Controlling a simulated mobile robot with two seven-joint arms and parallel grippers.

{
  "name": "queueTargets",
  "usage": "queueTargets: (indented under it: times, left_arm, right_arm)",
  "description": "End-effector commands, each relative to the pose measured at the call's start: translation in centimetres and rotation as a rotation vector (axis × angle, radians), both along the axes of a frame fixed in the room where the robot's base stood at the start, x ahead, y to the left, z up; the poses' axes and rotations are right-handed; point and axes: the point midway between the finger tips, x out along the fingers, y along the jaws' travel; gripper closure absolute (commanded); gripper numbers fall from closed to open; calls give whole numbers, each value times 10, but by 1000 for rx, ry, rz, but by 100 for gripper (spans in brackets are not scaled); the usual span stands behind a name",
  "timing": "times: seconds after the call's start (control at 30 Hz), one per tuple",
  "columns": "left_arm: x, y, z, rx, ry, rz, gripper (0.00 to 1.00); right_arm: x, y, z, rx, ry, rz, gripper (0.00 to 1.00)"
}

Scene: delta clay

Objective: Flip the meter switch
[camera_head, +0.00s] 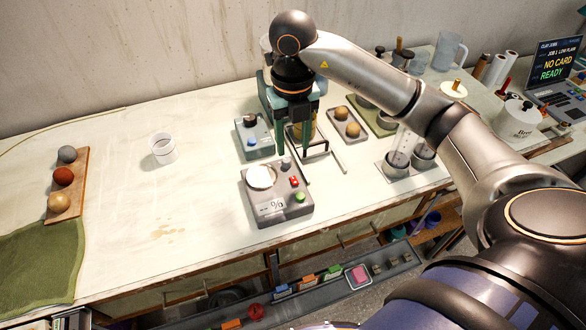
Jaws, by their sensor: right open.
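The meter (271,208) is a grey box marked "%" on the table, near the middle of the view. It has a round white disc on top. A small red switch (294,182) sits on its right side, with a green button (299,196) below it and a dark knob behind. Which way the switch is set is too small to tell. My right gripper (293,150) points down just behind the meter, its two dark green fingers apart and empty. Whether the fingertips touch anything I cannot tell. My left gripper is not in view.
A teal box (254,138) with knobs stands close behind the meter. A thin metal frame (325,150) lies to its right, near a tray with two brown balls (341,113). A white cup (162,148) stands left. The table left of the meter is mostly clear.

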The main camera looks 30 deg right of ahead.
Motion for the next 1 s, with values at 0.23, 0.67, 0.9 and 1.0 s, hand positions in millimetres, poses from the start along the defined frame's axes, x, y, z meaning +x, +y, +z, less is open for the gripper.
queueTargets:
  times: [0.23,0.67,0.9,1.0]
  left_arm:
    - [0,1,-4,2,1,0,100]
    - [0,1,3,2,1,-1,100]
    - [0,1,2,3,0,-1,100]
    - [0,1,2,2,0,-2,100]
  right_arm:
    - [-2,1,-48,2,6,0,51]
    - [0,1,-93,2,1,2,51]
    - [0,1,-94,2,1,2,51]
    - [0,1,-94,2,1,2,61]
